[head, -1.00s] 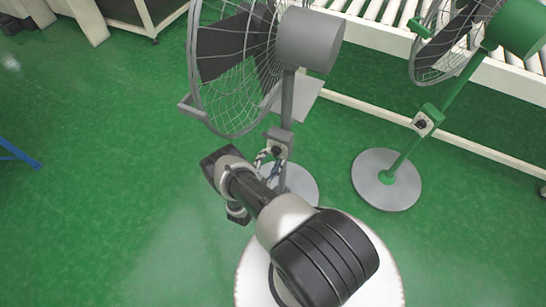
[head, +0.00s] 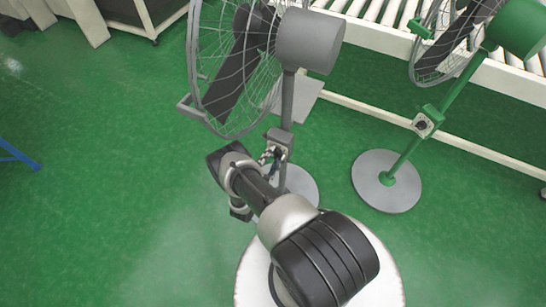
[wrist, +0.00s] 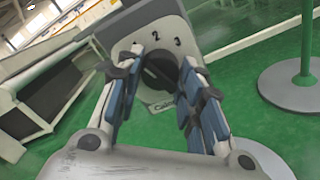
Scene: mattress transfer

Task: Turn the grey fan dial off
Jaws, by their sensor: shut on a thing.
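The grey fan (head: 309,42) stands in the upper middle of the head view, with its control box (head: 279,143) on the pole. In the wrist view the box's plate (wrist: 146,32) carries the numbers 1, 2 and 3 above a dark round dial (wrist: 160,71). My gripper (wrist: 161,80) has its blue-padded fingers on either side of the dial, shut on it. The left finger covers part of the plate. In the head view my gripper (head: 272,155) is at the control box, small and partly hidden by my arm.
A green fan (head: 516,30) with its own control box (head: 424,124) and round grey base (head: 386,181) stands to the right. A roller conveyor (head: 372,32) runs behind both fans.

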